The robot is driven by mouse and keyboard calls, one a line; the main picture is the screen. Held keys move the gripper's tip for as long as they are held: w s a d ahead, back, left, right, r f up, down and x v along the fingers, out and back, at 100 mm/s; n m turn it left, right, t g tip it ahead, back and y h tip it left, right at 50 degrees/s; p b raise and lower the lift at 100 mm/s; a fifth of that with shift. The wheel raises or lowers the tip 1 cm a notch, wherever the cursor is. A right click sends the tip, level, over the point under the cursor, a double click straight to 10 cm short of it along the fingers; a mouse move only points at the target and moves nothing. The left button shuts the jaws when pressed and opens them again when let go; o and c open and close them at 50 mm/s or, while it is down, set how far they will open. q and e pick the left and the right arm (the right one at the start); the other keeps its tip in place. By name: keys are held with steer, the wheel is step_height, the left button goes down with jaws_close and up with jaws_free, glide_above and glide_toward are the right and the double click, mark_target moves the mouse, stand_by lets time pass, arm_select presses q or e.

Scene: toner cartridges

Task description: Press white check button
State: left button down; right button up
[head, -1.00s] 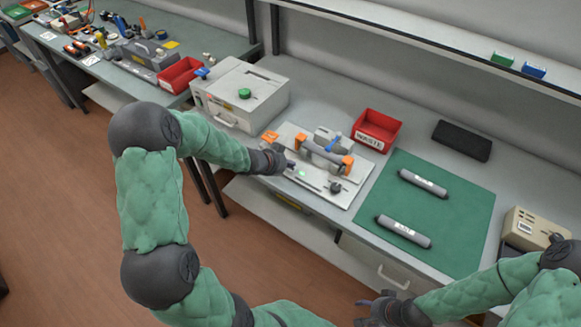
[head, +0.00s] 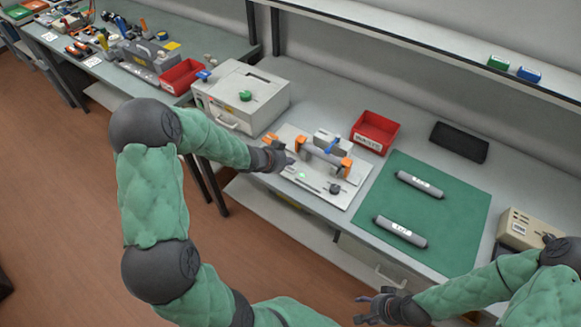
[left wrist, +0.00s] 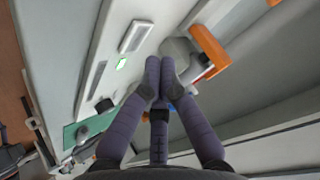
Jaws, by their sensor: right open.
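The test fixture (head: 345,190) is a pale plate on the bench, carrying a grey cartridge (head: 323,159) between orange clamps. A small green light (head: 301,175) glows on its front part; it also shows in the left wrist view (left wrist: 121,64). Beside that light in the left wrist view is a raised white rectangular piece (left wrist: 136,36), which looks like the white check button. My left gripper (head: 289,160) is over the plate's left side, its fingertips (left wrist: 160,70) together and empty. I cannot tell its height above the plate. My right gripper (head: 368,308) is open and empty, in front of the bench.
A red waste bin (head: 375,132) stands behind the fixture. A green mat (head: 445,215) with two grey cartridges lies to the right. A grey box machine (head: 240,97) with a green knob stands to the left. A black tray (head: 459,142) lies behind the mat.

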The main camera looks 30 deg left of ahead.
mark_target(289, 170)
arm_select(q)
steer(key=shift+r+p, duration=1.95)
steer(key=shift+r, duration=0.2)
steer(key=shift+f, duration=0.1)
arm_select(e)
step_height(289, 170, up, 4)
steer(key=shift+r, duration=0.15)
